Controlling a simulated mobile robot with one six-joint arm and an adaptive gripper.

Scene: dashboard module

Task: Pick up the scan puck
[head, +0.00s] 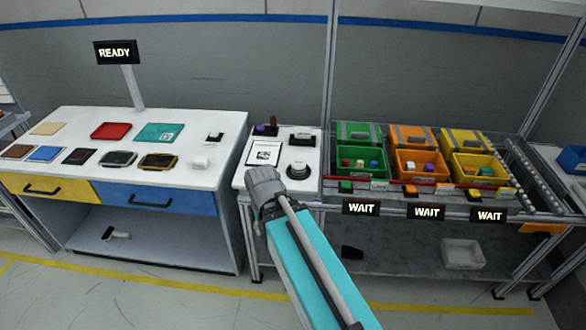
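A round puck with a pale top and dark rim, which looks like the scan puck (298,170), sits on the small white table (310,190) in the middle. My gripper (264,178) is at the front left of this table, left of the puck and apart from it in the picture. I see the gripper from behind and above, so its fingers and whatever is between them are hidden. A white card with a dark printed picture (264,152) lies just beyond the gripper.
A dark stand with a purple top (268,127) and a black-and-white device (301,136) sit at the table's back. Left is a white workbench (100,128) with coloured plates and parts. Right is a rack with green, orange and yellow bins (420,164).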

